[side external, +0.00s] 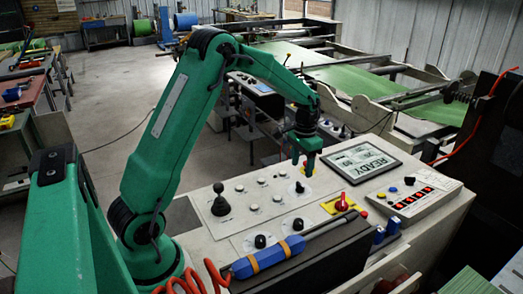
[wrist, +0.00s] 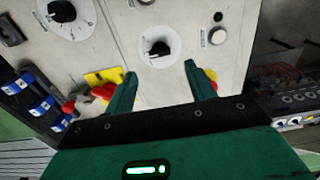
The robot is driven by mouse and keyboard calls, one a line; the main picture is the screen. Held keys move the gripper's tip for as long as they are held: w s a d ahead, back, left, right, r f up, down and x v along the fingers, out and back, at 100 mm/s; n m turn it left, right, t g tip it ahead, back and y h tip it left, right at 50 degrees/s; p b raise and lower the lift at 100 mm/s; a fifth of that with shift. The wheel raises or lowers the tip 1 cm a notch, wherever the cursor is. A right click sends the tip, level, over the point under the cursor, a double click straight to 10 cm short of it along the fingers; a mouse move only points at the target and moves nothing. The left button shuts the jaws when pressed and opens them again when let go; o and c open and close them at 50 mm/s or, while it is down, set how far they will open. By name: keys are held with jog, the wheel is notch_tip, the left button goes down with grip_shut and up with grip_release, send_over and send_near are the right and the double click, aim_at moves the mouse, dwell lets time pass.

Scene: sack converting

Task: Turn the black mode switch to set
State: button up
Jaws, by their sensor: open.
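A small black rotary switch (wrist: 159,48) sits on a round white dial plate in the wrist view. In the side view a black switch (side external: 299,187) on a white dial stands just below my gripper (side external: 304,168). My gripper (wrist: 160,73) is open and empty, its green fingertips apart, with the switch showing between and beyond them. No contact shows. The dial lettering is too small to read. Other black knobs, one (side external: 298,224) and another (side external: 260,241), sit nearer the panel's front, so which is the mode switch cannot be told by label.
A red switch (side external: 341,203) on a yellow plate is to the right on the sloping grey panel. A black joystick (side external: 220,205) stands at left. A screen reading READY (side external: 362,161) and a box with red lit buttons (side external: 411,199) are at right. White buttons dot the panel.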

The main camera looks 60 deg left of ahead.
aim_at(300, 184)
jog(key=shift+f, duration=3.35)
jog(key=c, duration=1)
jog(key=shift+n, duration=0.4)
jog(key=n, duration=0.8)
